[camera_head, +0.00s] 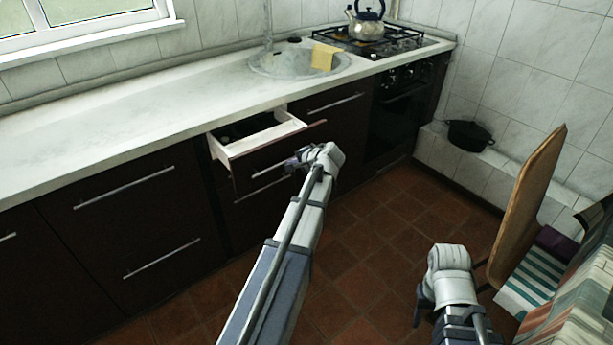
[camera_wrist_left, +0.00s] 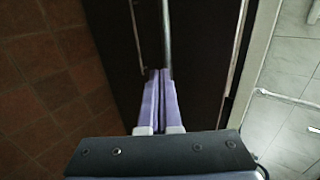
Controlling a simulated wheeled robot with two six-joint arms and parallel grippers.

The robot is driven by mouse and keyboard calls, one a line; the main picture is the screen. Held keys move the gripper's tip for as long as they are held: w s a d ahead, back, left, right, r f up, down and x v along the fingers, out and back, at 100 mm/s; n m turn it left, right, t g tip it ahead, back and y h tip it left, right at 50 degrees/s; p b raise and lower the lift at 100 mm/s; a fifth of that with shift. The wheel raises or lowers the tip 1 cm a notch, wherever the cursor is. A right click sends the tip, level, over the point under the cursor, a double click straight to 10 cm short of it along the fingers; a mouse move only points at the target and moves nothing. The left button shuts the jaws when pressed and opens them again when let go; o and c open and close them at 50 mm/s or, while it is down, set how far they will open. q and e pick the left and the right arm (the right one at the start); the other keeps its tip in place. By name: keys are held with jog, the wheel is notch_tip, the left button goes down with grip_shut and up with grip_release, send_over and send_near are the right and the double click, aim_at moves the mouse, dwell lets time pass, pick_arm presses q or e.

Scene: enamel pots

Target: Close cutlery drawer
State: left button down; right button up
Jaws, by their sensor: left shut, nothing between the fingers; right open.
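The cutlery drawer (camera_head: 258,138) is pulled out from the dark cabinet under the white worktop, and its pale inner walls show. A bar handle (camera_head: 268,170) runs along its dark front. My left gripper (camera_head: 296,162) is at the right part of the drawer front, close to the handle. In the left wrist view, its purple fingers (camera_wrist_left: 158,98) are shut together with nothing between them, pointing at a dark front with a metal bar (camera_wrist_left: 165,35). I cannot tell whether the fingers touch it. My right gripper (camera_head: 420,305) is open and empty above the tiled floor.
A chair (camera_head: 527,205) with a striped cushion stands at the right, close to my right arm. A black pot (camera_head: 468,135) sits on the tiled ledge. The floor before the cabinets is clear.

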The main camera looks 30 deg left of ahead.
aim_at(258, 135)
pick_arm(q)
jog(key=w+a, duration=0.2)
jog(key=a, duration=0.4)
jog(key=w+a, duration=0.3)
jog(key=a, duration=0.4)
jog(key=w+a, duration=0.3)
jog(key=a, duration=0.3)
jog(key=shift+w+a, duration=0.1)
jog(key=shift+a, duration=0.2)
jog(key=shift+w+a+r, duration=0.1)
